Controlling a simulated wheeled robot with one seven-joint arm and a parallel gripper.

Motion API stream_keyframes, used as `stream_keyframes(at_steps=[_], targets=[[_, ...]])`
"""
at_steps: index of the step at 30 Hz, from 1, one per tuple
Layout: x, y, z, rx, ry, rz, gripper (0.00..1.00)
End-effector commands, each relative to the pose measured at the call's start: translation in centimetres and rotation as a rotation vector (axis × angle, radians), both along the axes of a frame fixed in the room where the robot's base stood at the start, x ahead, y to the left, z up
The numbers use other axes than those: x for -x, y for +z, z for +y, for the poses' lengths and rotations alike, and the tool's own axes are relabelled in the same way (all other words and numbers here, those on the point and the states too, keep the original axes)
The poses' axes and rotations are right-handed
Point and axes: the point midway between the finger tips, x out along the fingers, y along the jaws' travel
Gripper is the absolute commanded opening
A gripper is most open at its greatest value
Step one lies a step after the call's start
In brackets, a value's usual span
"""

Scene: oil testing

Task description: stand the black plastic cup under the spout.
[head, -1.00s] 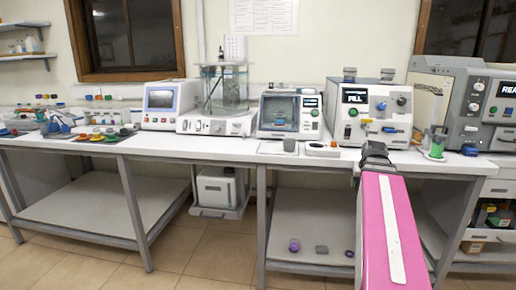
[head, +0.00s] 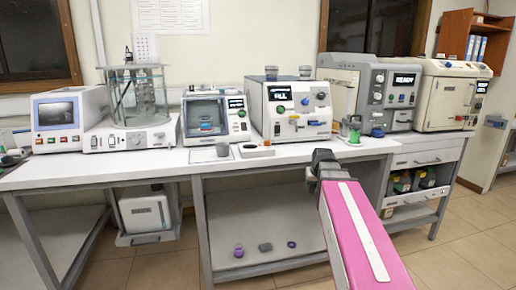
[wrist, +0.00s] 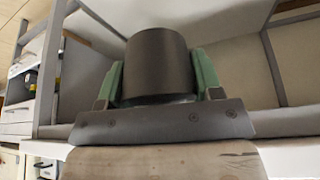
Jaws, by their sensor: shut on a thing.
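The black plastic cup (wrist: 158,58) fills the middle of the wrist view. My gripper (wrist: 159,82) is shut on it, with one green finger against each side. In the head view my gripper (head: 323,160) is at the end of my pink arm, in front of the bench's front edge; the cup cannot be made out there. The machine whose screen seems to read FILL (head: 290,108) stands on the bench beyond the gripper. Its front has knobs and fittings, but I cannot tell which is the spout.
The white bench (head: 165,164) has a small grey block (head: 222,150) and a low white dish (head: 256,150) near its front. A green container (head: 351,130) stands right of the FILL machine. The lower shelf (head: 290,222) holds a few small items.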

Motion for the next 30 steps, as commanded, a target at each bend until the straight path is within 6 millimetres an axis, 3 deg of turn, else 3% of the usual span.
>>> stream_keyframes(at_steps=[1, 3, 9, 30], targets=[[1.8, 0.6, 1.2, 0.001, 0.004, -0.001, 0.37], [3.4, 1.4, 2.6, 0.001, 0.004, -0.002, 0.37], [6.3, 2.9, 5.0, 0.000, 0.001, -0.002, 0.37], [6.5, 3.1, 5.3, 0.000, -0.001, 0.000, 0.37]])
